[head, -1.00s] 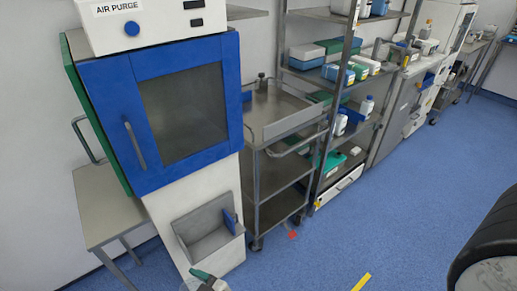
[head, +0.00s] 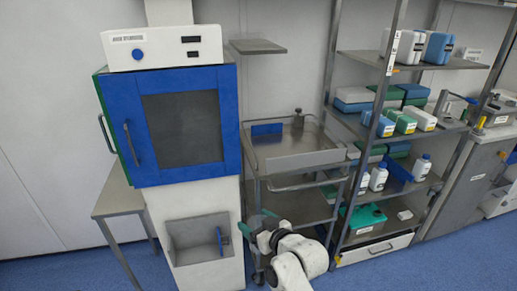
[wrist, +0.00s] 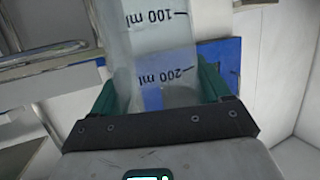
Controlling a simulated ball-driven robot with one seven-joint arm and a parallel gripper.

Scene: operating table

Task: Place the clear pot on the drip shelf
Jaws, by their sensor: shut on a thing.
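My gripper (head: 262,232) is in the lower middle of the head view, in front of the trolley's lower part. In the wrist view its green fingers (wrist: 160,88) are shut on the clear pot (wrist: 150,45), a see-through vessel with 100 ml and 200 ml marks that read upside down there. The pot is hard to make out in the head view. A small grey wall shelf (head: 258,46) projects above the trolley and looks bare; it may be the drip shelf, but no label shows. My gripper is well below it, apart from it.
A steel trolley (head: 300,160) with a raised-rim top stands below the wall shelf. A blue-doored cabinet (head: 185,120) is to its left, above a white recessed unit (head: 200,240). A loaded rack (head: 375,120) stands to its right. Air around the wall shelf is clear.

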